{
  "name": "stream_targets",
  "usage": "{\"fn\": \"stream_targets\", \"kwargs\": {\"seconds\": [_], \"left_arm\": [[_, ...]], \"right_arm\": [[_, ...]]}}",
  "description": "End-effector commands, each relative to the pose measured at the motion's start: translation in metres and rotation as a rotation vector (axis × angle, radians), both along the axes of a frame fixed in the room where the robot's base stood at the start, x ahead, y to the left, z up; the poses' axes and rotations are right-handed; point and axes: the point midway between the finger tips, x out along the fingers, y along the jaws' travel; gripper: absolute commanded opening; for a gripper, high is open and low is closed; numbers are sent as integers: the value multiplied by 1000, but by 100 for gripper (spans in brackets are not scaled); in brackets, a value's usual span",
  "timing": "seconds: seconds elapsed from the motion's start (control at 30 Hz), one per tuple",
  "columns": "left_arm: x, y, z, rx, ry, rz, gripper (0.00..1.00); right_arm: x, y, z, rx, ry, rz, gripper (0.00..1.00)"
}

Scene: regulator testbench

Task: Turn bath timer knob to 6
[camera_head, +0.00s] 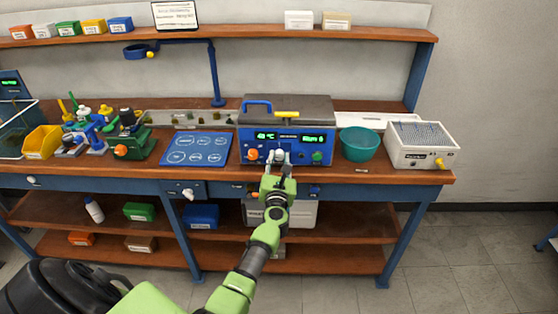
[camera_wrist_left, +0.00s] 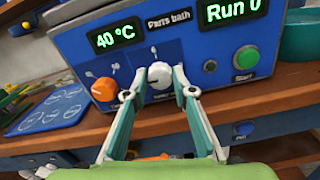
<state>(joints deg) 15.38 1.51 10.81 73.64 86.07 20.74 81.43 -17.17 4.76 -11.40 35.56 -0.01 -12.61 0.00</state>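The blue parts bath (camera_head: 288,137) stands on the bench. In the left wrist view its displays read "40 °C" and "Run 0" (camera_wrist_left: 232,9). The white timer knob (camera_wrist_left: 160,74) sits mid-panel, between an orange knob (camera_wrist_left: 104,89) and a green button (camera_wrist_left: 245,57). My left gripper (camera_wrist_left: 159,80) is at the panel, with one fingertip on each side of the white knob. The fingers are spread and a narrow gap seems to show, so I see no firm grip. In the head view my left gripper (camera_head: 279,160) largely covers the knob. My right gripper is not seen.
A teal bowl (camera_head: 360,144) and a white box-shaped device (camera_head: 420,146) stand right of the bath. A blue mat with circles (camera_head: 197,148) lies left of it. The bench's front edge (camera_head: 350,180) runs below the gripper. A shelf (camera_head: 230,36) spans the back.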

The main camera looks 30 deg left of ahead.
Motion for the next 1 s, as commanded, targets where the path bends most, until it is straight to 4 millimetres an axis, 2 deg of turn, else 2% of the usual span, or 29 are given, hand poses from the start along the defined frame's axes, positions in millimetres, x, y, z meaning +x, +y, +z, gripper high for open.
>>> {"fn": "stream_targets", "kwargs": {"seconds": [0.47,1.0], "left_arm": [[0,-1,0,85,53,-1,3],[0,-1,1,489,301,0,3]], "right_arm": [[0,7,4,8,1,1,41],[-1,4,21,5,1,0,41]]}}
